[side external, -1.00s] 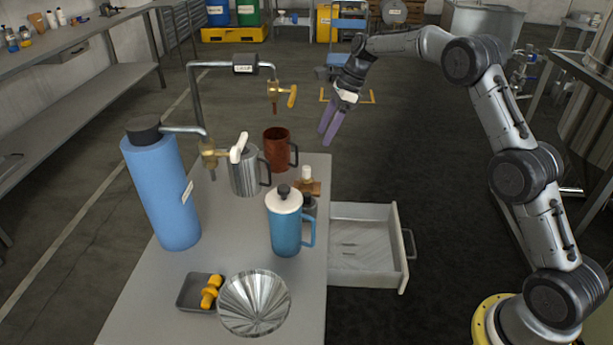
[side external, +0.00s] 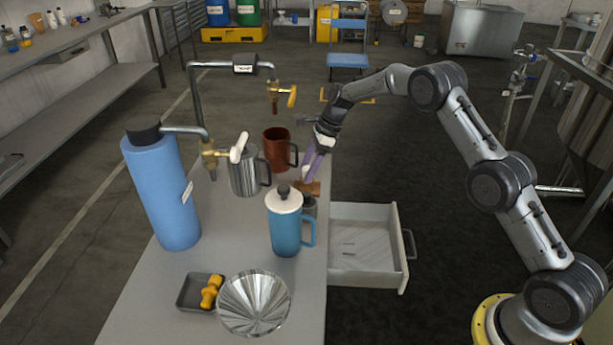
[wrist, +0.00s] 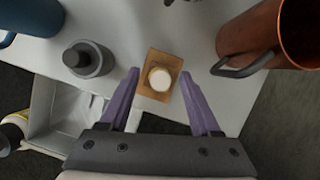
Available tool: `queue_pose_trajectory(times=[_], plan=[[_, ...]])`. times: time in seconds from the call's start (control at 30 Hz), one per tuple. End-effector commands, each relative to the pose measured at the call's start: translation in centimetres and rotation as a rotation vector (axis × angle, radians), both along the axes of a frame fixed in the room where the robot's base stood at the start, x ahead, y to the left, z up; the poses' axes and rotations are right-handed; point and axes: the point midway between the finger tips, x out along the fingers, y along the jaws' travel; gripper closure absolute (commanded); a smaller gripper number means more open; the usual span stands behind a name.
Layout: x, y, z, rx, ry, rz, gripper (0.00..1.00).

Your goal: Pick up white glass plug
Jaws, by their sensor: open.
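The white plug (wrist: 160,78) sits on a small wooden block (wrist: 152,96) near the table's right edge. In the wrist view its round top lies between the tips of my open gripper (wrist: 162,85), with space on both sides. In the side view my gripper (side external: 314,168) reaches down over the block (side external: 308,188) from the right, and its purple fingers partly cover the plug (side external: 306,171). The exact height of the fingers relative to the plug is hard to tell.
A brown mug (side external: 277,150), a steel mug (side external: 245,172), a blue jug (side external: 286,225) and a dark grey bottle (wrist: 88,59) stand close by. An open drawer (side external: 365,215) juts out right of the table. A tap pipe (side external: 215,64) rises behind.

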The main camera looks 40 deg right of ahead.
Motion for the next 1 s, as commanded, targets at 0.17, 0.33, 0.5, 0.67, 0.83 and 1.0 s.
queue_pose_trajectory(times=[0.17,0.33,0.5,0.67,0.83,1.0], plan=[[0.25,0.37,-1.05,-0.001,-0.002,0.0,0.36],[0.24,0.37,-1.06,-0.001,-0.002,-0.001,0.36],[0.23,0.36,-1.06,-0.001,-0.002,-0.001,0.61],[0.23,0.36,-1.06,-0.001,-0.002,-0.001,0.9],[0.23,0.36,-1.05,-0.001,-0.002,-0.001,1.0],[0.24,0.35,-1.03,-0.001,-0.002,-0.001,1.0]])
